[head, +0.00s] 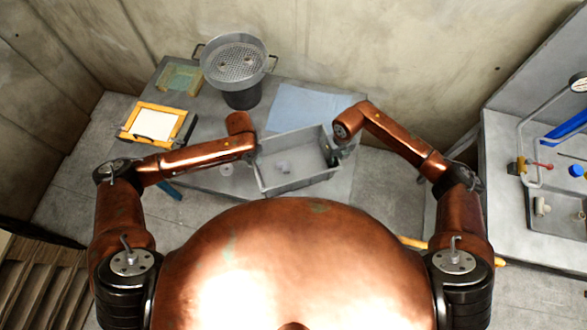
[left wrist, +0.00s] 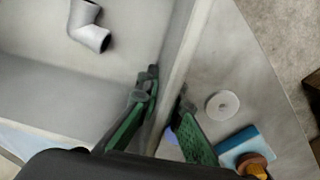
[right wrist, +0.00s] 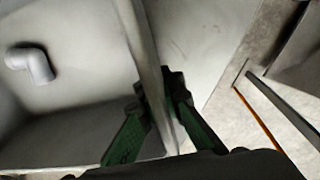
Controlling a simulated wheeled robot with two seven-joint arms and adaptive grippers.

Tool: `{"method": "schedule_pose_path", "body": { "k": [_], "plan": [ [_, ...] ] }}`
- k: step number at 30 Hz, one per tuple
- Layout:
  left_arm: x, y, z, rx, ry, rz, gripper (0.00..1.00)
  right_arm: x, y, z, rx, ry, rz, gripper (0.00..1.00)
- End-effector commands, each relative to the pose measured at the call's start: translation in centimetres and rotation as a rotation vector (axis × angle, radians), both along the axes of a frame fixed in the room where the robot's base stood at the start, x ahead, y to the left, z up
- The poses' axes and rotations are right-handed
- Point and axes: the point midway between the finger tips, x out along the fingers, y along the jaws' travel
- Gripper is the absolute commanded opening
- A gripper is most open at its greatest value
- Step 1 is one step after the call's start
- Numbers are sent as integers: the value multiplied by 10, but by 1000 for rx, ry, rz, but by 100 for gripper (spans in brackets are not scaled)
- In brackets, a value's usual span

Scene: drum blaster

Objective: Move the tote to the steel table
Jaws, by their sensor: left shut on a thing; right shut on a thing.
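The grey tote (head: 305,180) is an open rectangular bin on the grey table at the back in the head view. A grey pipe elbow (head: 284,168) lies on its floor; the elbow also shows in the left wrist view (left wrist: 88,27) and right wrist view (right wrist: 32,64). My left gripper (left wrist: 165,95) is shut on the tote's left wall, one green finger on each side. My right gripper (right wrist: 158,97) is shut on the opposite wall the same way. In the head view both grippers are partly hidden by my arms. A grey metal-looking table (head: 505,205) stands at the right.
Near the tote on the back table are a sieve on a dark bucket (head: 235,62), a yellow-framed screen (head: 155,123), a blue sheet (head: 300,105) and a white disc (left wrist: 222,105). The right table holds blue and red fittings and a pipe frame. A floor gap separates the tables.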

Motion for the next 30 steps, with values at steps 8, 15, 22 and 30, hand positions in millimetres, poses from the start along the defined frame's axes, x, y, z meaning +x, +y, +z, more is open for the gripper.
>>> {"method": "schedule_pose_path", "body": {
  "k": [8,15,22,30],
  "plan": [
    [-1,-9,-3,-16,0,-7,17,-1,8,-3,14,0,8,17],
    [-1,-5,-4,-9,0,-4,24,-1,4,-4,7,0,4,24],
    [0,-3,2,-6,0,-3,24,-1,3,-5,5,1,2,24],
    [1,-1,51,-9,-3,-5,24,-1,2,-5,4,1,2,24]
  ]
}}
